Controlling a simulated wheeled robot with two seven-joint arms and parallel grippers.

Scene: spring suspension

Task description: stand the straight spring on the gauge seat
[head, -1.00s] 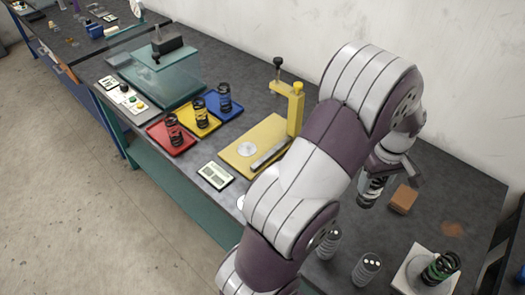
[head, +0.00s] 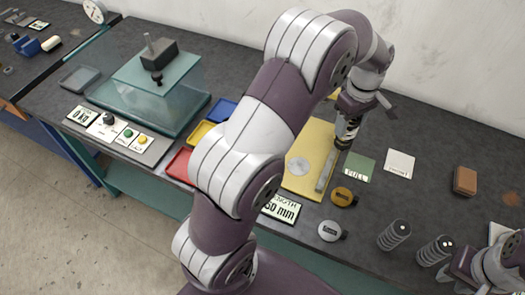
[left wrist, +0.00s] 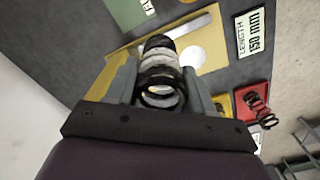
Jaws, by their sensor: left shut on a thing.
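My left gripper (head: 358,103) is shut on a dark coil spring (head: 346,130) with a pale band. The spring hangs over the right side of the yellow gauge plate (head: 316,135). The gauge seat, a pale round disc (head: 298,166), lies on the plate to the left of the spring, apart from it and bare. In the left wrist view the spring (left wrist: 160,75) sits between the fingers, and the disc (left wrist: 193,57) shows beside it. The gauge's upright is mostly hidden behind my left arm. My right gripper (head: 462,266) is at the lower right, its fingers unclear.
A metal bar (head: 326,170) lies on the gauge plate. Red (head: 179,165), yellow and blue trays are partly behind my arm. A glass-sided press (head: 150,90) stands at left.

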